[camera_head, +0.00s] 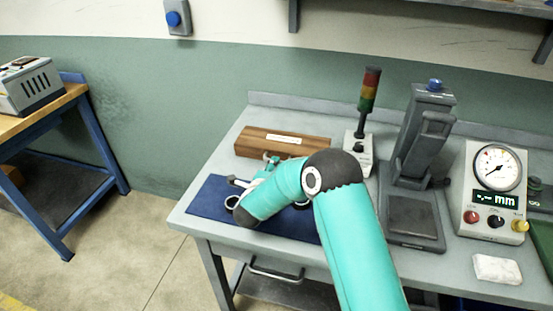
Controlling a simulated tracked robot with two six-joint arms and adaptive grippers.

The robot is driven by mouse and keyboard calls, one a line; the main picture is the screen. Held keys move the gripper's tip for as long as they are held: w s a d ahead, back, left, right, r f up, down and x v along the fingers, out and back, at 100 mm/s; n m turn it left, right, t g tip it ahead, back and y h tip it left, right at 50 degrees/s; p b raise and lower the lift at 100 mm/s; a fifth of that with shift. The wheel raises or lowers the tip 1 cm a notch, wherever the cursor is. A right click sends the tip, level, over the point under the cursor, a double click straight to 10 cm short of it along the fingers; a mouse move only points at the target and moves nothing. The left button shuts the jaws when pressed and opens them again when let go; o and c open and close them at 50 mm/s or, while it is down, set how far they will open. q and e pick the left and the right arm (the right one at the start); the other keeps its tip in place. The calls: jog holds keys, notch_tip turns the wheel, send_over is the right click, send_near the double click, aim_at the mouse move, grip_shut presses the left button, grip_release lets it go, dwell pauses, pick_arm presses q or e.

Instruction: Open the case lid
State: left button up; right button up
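The case is a closed brown wooden box (270,148) with a pale label on its lid, lying near the back left of the grey workbench. My teal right arm reaches in from the bottom and bends left over the bench. My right gripper (268,166) is at the near side of the case, mostly hidden behind my own arm. I cannot tell whether its fingers touch the case or how far apart they are. My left gripper is not in view.
A blue mat (207,200) with small metal parts, including a ring, lies under my arm. A signal tower (368,92), a dark press-like stand (412,150) and a dial gauge box (495,190) stand to the right. A white block (497,269) lies at the front right.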

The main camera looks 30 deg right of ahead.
aim_at(281, 148)
jog(key=shift+p+x, duration=0.4)
jog(key=shift+x, duration=1.9)
grip_shut()
jog(key=shift+a, duration=0.1)
jog(key=shift+f, duration=0.1)
jog(key=shift+a, duration=0.15)
jog(key=shift+d+r, duration=0.2)
jog(key=shift+d, duration=0.05)
